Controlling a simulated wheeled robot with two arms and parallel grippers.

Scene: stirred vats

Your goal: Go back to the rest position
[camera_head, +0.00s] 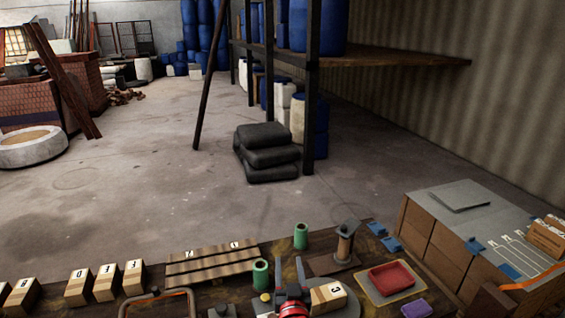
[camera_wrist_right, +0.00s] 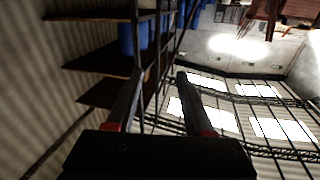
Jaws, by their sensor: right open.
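My right gripper (camera_head: 284,284) shows at the bottom middle of the head view, over the near bench, with its red parts at the bottom edge. In the right wrist view its two dark fingers (camera_wrist_right: 158,76) stand apart with nothing between them. That view looks out at shelving and bright windows, not at the bench. A wooden block marked 3 (camera_head: 328,297) stands just right of the gripper in the head view; I cannot tell whether they touch. My left gripper is not in view.
Green cylinders (camera_head: 301,236), a wooden post stand (camera_head: 345,243), a red tray (camera_head: 391,277) and a purple block (camera_head: 416,308) are near the gripper. A slatted rack (camera_head: 212,265) and lettered blocks (camera_head: 106,283) lie left. Grey-topped boxes (camera_head: 470,215) stand right.

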